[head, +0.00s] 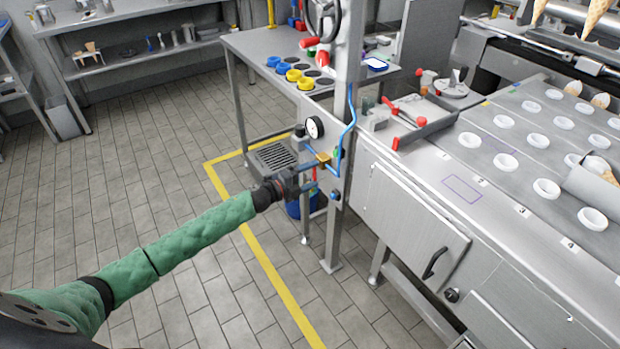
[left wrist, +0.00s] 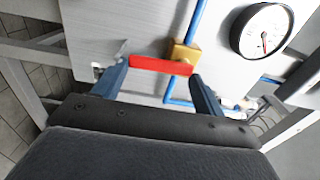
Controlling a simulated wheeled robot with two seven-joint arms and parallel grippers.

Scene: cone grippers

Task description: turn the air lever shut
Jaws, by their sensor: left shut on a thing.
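The air lever (left wrist: 160,65) is a red flat bar on a brass valve (left wrist: 183,52) in the left wrist view. It lies across the picture, crosswise to the blue pipe (left wrist: 196,18) that runs through the valve. My left gripper (left wrist: 160,78) has its two blue fingers at the lever's two ends, shut on it. In the head view the brass valve (head: 323,158) sits on the post, and my left gripper (head: 312,176) reaches it from the left. The lever is small and partly hidden there. My right gripper is not in view.
A pressure gauge (head: 314,127) sits just above the valve. A grey post (head: 343,160) stands behind it, beside a steel machine counter (head: 480,190) with white cups. A blue bucket (head: 300,205) is below. Tiled floor (head: 190,290) is clear at front left.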

